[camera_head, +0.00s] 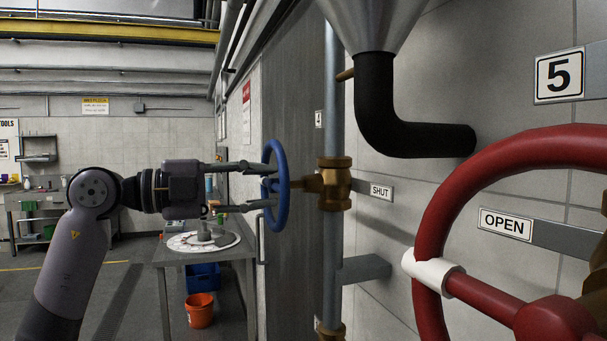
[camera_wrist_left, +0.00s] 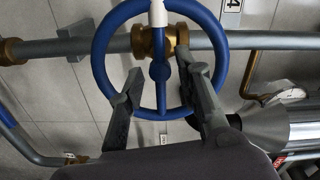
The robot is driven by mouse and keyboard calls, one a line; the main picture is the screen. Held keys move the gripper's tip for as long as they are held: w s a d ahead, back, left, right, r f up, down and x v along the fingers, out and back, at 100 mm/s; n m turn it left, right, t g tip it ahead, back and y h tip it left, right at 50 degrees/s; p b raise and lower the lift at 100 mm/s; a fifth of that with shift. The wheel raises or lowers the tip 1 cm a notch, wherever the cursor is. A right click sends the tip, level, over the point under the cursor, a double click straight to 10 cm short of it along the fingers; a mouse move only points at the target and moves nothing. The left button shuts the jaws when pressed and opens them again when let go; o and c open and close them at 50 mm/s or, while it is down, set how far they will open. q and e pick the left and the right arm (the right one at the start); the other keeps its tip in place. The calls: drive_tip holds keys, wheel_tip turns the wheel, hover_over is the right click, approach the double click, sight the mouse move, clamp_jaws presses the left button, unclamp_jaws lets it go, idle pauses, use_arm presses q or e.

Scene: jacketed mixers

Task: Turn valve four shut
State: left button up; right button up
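Valve four's blue handwheel (camera_head: 281,215) stands edge-on at mid-picture in the head view, joined to a brass body (camera_head: 335,184) on a grey vertical pipe. A plate reading 4 (camera_head: 318,119) is beside it. In the left wrist view the wheel (camera_wrist_left: 100,60) faces me, with a white band (camera_wrist_left: 158,14) on its rim. My left gripper (camera_head: 268,186) is open, its fingers level and spread one above the other, tips at the wheel. In the left wrist view the fingers (camera_wrist_left: 160,70) lie either side of the hub and spoke; contact is unclear. My right gripper is out of view.
A SHUT label (camera_head: 380,191) is right of the brass body. A large red handwheel (camera_head: 435,220) stands near at right, by an OPEN label (camera_head: 505,224) and a 5 plate (camera_head: 559,76). A black elbow pipe (camera_head: 385,115) hangs above. A table (camera_head: 180,257) and orange bucket (camera_head: 200,310) are behind.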

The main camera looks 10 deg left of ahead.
sight(303, 184)
use_arm(q)
drive_tip(key=p+x, duration=0.2)
drive_tip(key=x, duration=0.5)
drive_tip(key=shift+w+d, duration=0.2)
drive_tip(key=shift+c, duration=0.3)
drive_tip(key=shift+c, duration=0.6)
clamp_jaws()
